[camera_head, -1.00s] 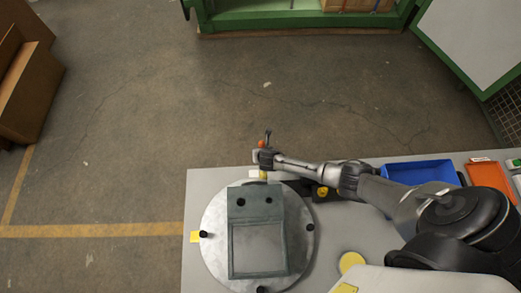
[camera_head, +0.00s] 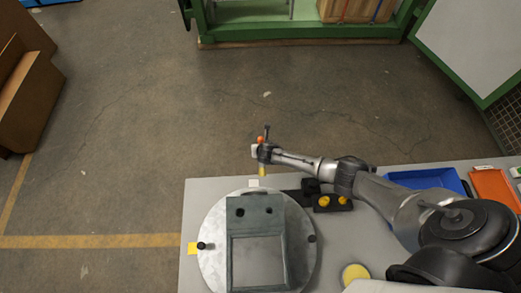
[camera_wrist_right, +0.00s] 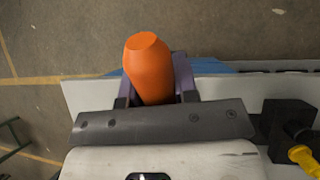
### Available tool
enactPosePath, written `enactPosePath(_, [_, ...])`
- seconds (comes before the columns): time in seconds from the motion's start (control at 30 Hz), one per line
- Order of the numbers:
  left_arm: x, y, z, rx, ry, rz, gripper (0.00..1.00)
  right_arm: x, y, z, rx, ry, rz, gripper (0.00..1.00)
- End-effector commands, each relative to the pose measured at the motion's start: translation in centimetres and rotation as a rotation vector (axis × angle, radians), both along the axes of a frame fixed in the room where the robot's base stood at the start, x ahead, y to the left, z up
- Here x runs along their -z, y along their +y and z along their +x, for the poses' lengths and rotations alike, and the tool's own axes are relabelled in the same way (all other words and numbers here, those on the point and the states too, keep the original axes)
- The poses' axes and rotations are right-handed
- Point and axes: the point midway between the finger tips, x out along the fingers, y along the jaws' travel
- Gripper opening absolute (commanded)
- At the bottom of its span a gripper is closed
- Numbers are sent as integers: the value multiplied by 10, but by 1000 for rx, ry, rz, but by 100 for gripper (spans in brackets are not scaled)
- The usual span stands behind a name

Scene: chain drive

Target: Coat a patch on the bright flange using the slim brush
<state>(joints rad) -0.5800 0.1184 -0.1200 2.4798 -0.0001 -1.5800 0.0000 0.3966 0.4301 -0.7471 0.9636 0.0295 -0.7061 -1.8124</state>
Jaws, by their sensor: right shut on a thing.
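My right gripper (camera_head: 264,152) is shut on the slim brush (camera_head: 261,140), held upright near the table's far edge. The orange handle (camera_wrist_right: 149,68) fills the space between the fingers in the right wrist view. The yellow lower end (camera_head: 262,170) shows below the gripper, above and beyond the flange. The bright flange (camera_head: 212,222) is a round silvery disc lying on the table, with dark knobs around its rim. A grey-green box-like part (camera_head: 256,212) covers its middle. The brush appears apart from the flange. My left gripper is in neither view.
A black holder (camera_head: 333,207) with yellow-topped items stands right of the flange. A blue bin (camera_head: 430,179) and an orange bin (camera_head: 492,189) are at the right. A yellow disc (camera_head: 355,273) lies nearer. A small white square (camera_head: 253,184) sits by the table's far edge.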

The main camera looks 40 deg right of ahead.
Motion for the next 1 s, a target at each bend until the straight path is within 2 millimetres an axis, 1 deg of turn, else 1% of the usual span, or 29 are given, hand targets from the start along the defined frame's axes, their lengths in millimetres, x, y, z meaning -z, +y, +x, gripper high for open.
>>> enactPosePath(0.27, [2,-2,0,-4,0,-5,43,1,-2,3,1,-1,0,4])
enactPosePath(0.63, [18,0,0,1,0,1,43,1,-18,23,1,0,-1,4])
enactPosePath(1.0, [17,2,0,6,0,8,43,0,-18,24,0,0,0,4])
